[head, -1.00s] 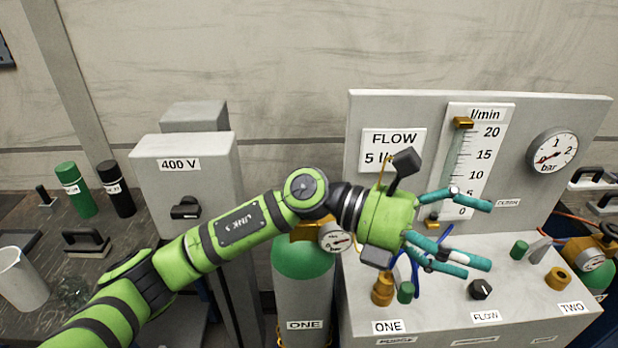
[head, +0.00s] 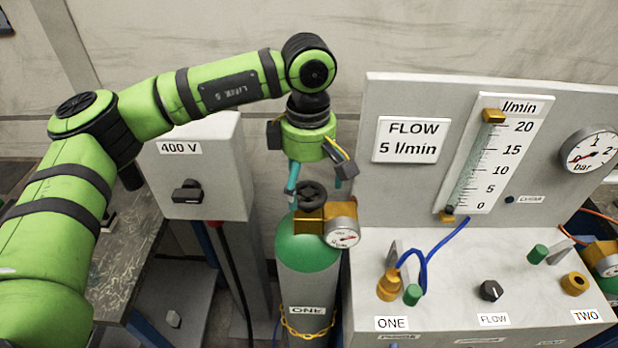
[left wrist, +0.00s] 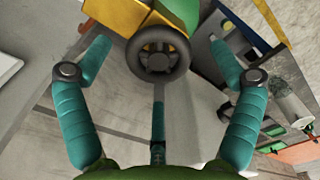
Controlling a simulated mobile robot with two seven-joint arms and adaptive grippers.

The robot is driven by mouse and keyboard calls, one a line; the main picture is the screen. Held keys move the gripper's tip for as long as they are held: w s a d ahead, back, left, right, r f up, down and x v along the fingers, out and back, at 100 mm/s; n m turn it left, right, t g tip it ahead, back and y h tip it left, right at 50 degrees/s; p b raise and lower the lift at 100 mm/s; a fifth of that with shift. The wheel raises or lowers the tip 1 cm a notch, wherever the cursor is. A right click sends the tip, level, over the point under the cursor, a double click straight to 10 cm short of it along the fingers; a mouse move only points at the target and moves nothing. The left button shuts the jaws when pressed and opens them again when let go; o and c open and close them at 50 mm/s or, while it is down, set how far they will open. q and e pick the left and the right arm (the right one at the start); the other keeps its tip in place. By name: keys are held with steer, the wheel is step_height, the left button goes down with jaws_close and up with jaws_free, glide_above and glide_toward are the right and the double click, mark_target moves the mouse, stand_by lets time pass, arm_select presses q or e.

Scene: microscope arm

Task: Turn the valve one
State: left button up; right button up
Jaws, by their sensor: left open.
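The green-topped gas cylinder (head: 306,255) carries a ONE label and has a black handwheel valve (head: 311,196) on its brass regulator block (head: 311,221). My left gripper (head: 316,180) points down just above this valve, its teal fingers open. One finger hangs at the valve's left and another at its right rear. In the left wrist view the handwheel (left wrist: 158,53) lies between the spread fingers (left wrist: 160,75), and none is closed on it. Whether a finger touches the wheel cannot be told. My right gripper is out of view.
A pressure gauge (head: 342,234) sits right beside the valve. The grey 400 V box (head: 195,165) stands to the left. The flow panel (head: 452,295) is to the right, with blue hose (head: 430,262), a brass fitting (head: 389,284) and knobs. A chain (head: 305,332) loops around the cylinder.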

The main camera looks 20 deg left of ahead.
arm_select(q)
steer(key=shift+f, duration=0.8)
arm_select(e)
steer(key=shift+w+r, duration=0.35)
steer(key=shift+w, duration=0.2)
arm_select(q)
steer(key=c, duration=1.1)
steer(key=shift+f, duration=0.15)
steer(key=shift+c, duration=0.2)
steer(key=n+b, duration=0.1)
steer(key=b, duration=0.1)
steer(key=n+b, duration=0.3)
steer(key=shift+d+f+b, duration=0.1)
steer(key=shift+f+b, duration=0.15)
steer(key=shift+b, duration=0.1)
steer(key=shift+r+n+b, duration=0.2)
steer(key=shift+n+b, duration=0.2)
steer(key=shift+n, duration=0.3)
steer(key=shift+r, duration=0.1)
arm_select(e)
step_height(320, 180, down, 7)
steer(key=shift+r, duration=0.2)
